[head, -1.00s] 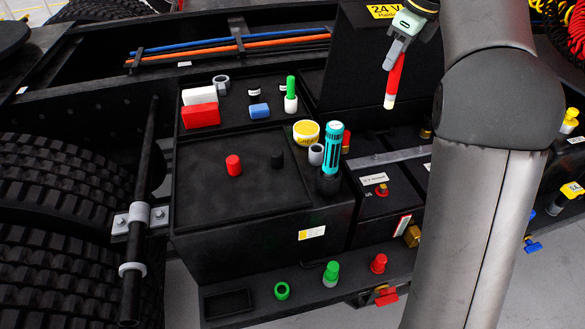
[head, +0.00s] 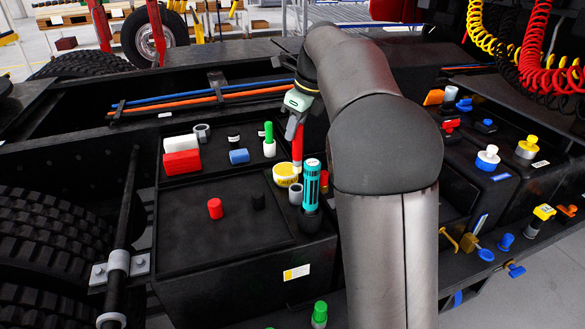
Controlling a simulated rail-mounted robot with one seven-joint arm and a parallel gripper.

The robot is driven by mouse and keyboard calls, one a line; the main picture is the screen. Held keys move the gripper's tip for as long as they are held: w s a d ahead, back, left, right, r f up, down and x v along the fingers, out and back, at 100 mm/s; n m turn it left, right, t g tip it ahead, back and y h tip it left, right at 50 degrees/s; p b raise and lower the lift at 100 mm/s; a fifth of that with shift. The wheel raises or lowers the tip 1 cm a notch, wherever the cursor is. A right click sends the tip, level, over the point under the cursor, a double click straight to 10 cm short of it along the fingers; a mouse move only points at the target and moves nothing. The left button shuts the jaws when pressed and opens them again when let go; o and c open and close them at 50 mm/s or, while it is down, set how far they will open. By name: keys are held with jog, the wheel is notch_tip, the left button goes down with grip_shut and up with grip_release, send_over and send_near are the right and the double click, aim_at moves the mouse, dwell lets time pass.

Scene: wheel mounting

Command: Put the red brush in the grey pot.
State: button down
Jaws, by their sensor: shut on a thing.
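My gripper (head: 292,128) is shut on the red brush (head: 297,148) near its top, and the brush hangs nearly upright with its pale end down. The brush's lower end shows just above and behind the yellow-labelled tub (head: 284,177); I cannot tell whether it touches anything. The grey pot (head: 295,193) is a small open cup on the black box's top, just in front of the tub and left of the teal torch. The brush is above and behind the pot in the picture, apart from it.
The teal torch (head: 311,186) stands upright close beside the pot.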

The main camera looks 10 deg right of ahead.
aim_at(296, 159)
notch_tip(296, 159, down, 9)
jog(key=shift+f, duration=0.35)
jog(key=shift+f, duration=0.1)
jog(key=c, duration=1.3)
grip_release()
jog(key=shift+o, duration=0.2)
jog(key=v, duration=1.2)
jog(key=shift+r, duration=0.25)
